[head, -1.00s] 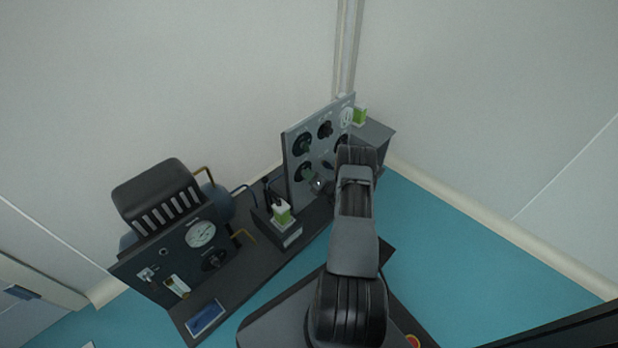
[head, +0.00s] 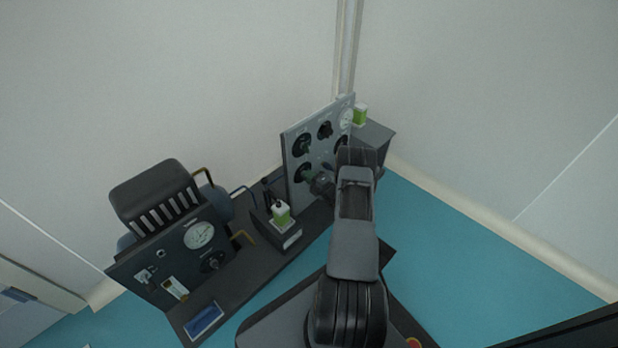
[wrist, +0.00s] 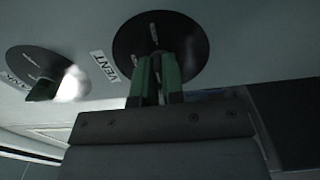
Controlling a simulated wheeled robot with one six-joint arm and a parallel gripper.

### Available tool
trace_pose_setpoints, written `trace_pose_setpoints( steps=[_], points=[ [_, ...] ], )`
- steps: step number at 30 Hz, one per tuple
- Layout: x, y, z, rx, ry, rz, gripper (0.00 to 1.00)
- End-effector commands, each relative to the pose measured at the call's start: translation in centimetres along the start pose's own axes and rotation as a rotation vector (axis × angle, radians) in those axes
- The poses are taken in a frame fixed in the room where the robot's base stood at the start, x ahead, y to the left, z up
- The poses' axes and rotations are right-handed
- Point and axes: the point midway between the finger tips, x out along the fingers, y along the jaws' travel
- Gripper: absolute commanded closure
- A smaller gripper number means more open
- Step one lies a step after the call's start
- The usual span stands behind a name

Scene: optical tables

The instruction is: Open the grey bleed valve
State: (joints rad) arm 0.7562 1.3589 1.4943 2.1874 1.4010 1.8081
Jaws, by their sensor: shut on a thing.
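A grey panel (head: 292,150) with several round black dials stands upright in the corner in the head view. My gripper (head: 322,185) is at the lower part of this panel, partly hidden by my arm. In the wrist view my gripper (wrist: 156,68) has green finger pads closed around the handle of a black dial (wrist: 190,35). The handle is mostly hidden between the pads. A label beside this dial reads VENT. I cannot make out a label reading bleed, nor the handle's colour.
A second dial (wrist: 35,68) with a green knob is to the left in the wrist view. A gauge panel (head: 170,262) stands further left.

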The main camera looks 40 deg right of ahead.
Motion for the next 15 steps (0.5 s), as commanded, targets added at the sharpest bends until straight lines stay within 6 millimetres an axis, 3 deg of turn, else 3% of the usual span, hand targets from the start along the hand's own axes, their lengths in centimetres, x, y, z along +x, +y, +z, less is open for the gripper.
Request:
trace_pose_setpoints(
  steps=[14,15],
  points=[
    [0.02,-0.03,-0.05,0.015,0.001,-0.001,1.00],
    [0.02,-0.03,-0.05,0.015,0.001,-0.001,0.89]
  ],
)
